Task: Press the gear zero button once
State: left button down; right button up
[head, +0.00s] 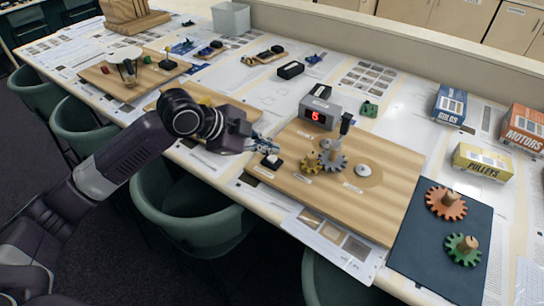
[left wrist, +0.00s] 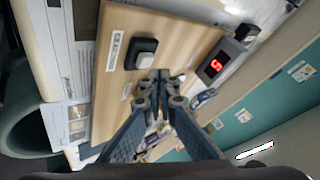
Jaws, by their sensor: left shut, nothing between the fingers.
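A black button housing with a white cap (head: 272,161) sits at the left end of the wooden gear board (head: 385,212). In the left wrist view, the button (left wrist: 144,51) is just beyond my fingertips, with a white label beside it. My left gripper (head: 268,146) is shut and empty. It is close to the button and slightly behind it in the head view; I cannot tell whether they touch. A grey display box (head: 320,108) on the board shows a red digit that looks like 5 or 6; its screen also faces the left wrist camera (left wrist: 216,66). My right gripper is not in view.
A small brass gear (head: 312,162) and a grey gear (head: 335,161) stand on the board, with a bare round peg base (head: 363,171) beside them. A dark mat holds orange (head: 444,203) and green (head: 463,249) gears. Chairs line the table's front edge.

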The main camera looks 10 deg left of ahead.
pick_arm(q)
jog(key=shift+f, duration=0.15)
jog(key=shift+f, duration=0.25)
jog(key=shift+f, duration=0.15)
jog(key=shift+f, duration=0.3)
dwell(0.5)
dwell(0.3)
jog(key=shift+r+p, duration=0.85)
jog(key=shift+p, duration=0.2)
